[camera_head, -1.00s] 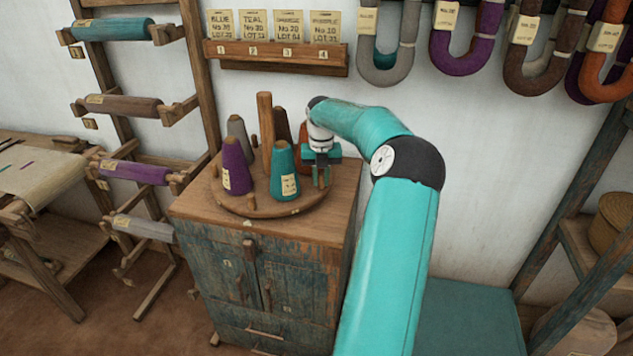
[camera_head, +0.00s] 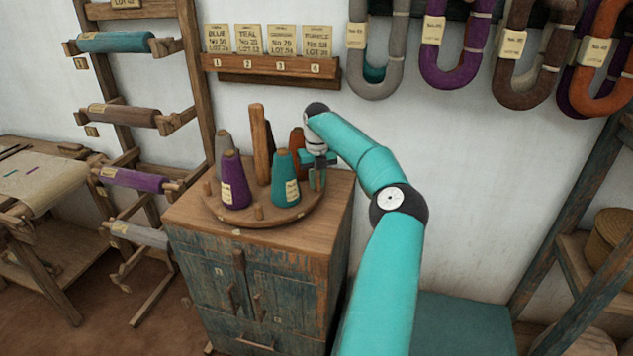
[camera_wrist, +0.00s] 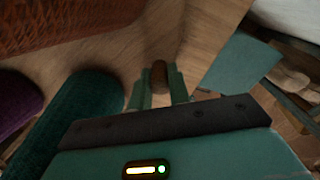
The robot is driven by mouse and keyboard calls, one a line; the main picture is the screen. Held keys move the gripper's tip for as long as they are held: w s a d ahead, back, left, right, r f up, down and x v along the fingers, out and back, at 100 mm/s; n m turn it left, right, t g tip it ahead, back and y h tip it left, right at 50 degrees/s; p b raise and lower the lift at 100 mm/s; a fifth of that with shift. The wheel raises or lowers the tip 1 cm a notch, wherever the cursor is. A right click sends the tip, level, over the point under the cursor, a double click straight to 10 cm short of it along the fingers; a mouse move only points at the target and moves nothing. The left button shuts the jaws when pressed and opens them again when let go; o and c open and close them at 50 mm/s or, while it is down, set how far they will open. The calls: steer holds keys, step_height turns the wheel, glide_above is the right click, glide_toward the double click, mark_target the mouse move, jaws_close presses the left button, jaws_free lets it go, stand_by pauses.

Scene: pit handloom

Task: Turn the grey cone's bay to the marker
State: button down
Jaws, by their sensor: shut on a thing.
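The round wooden turntable (camera_head: 290,213) sits on the cabinet top, with a post (camera_head: 260,143) at its middle. The grey cone (camera_head: 222,147) stands at the back left, partly hidden by the purple cone (camera_head: 235,182). A teal cone (camera_head: 286,180) stands at the front right and an orange-brown cone (camera_head: 297,141) behind it. My gripper (camera_head: 317,176) is at the turntable's right side, shut on an upright wooden peg, which shows between the fingers in the wrist view (camera_wrist: 159,74). A small pale mark (camera_head: 236,232) is on the cabinet top at the front; I cannot tell if it is the marker.
Other short pegs (camera_head: 259,212) stand on the turntable's rim. The worn blue cabinet (camera_head: 290,285) is below. A card rack (camera_head: 270,66) and hanging yarn hanks (camera_head: 375,75) are on the wall behind. A roller rack (camera_head: 125,115) stands at the left.

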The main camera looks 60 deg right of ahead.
stand_by(0.3)
steer(key=c, duration=1.3)
jaws_free()
steer(key=shift+r, duration=0.1)
step_height(320, 180, up, 5)
steer(key=shift+w, duration=0.1)
steer(key=shift+w+a+r, duration=0.1)
steer(key=shift+w+r, duration=0.05)
steer(key=shift+r, duration=0.4)
steer(key=shift+s+r, duration=0.2)
steer(key=shift+r, duration=0.4)
